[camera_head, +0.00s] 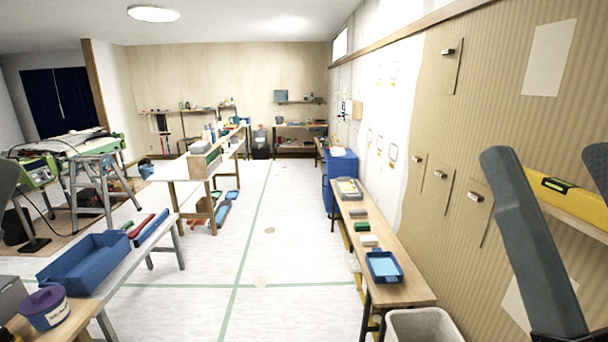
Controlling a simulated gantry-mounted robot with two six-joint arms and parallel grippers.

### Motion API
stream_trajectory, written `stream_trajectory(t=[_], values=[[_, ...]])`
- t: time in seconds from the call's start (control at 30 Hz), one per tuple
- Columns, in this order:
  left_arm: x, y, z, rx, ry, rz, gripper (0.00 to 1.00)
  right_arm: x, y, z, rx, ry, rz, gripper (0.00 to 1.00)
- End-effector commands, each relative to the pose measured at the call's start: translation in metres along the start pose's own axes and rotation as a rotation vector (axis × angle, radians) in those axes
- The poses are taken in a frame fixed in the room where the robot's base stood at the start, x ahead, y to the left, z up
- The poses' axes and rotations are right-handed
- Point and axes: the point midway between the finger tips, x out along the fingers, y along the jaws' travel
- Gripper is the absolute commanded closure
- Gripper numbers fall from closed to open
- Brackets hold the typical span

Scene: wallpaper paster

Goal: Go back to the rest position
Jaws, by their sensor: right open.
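My right gripper (547,158) is at the right edge, raised in front of the brown wall panel. One long dark grey finger points up and the other is partly cut off by the frame edge. The fingers are wide apart, with nothing held between them. A yellow spirit level (570,192) on a wall ledge shows behind the gap.
A narrow bench (405,285) with a blue tray (383,267) runs along the right wall, with a pale bin (425,325) before it. A blue trough (85,263) and a purple-lidded tub (44,308) stand at left. The middle floor (285,225) is clear.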

Motion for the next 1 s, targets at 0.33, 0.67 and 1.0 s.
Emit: stream_trajectory(t=[0.33,0.67,1.0], values=[[0.145,-0.001,-0.134,0.0,0.0,0.0,0.43,0.145,0.0,-0.133,0.0,0.0,0.0,0.0],[0.172,-0.001,-0.158,0.0,-0.001,0.0,0.43,0.172,0.0,-0.158,-0.001,-0.001,0.0,0.0],[0.171,-0.001,-0.157,0.0,-0.001,0.0,0.43,0.171,0.0,-0.157,-0.001,-0.001,0.0,0.0]])
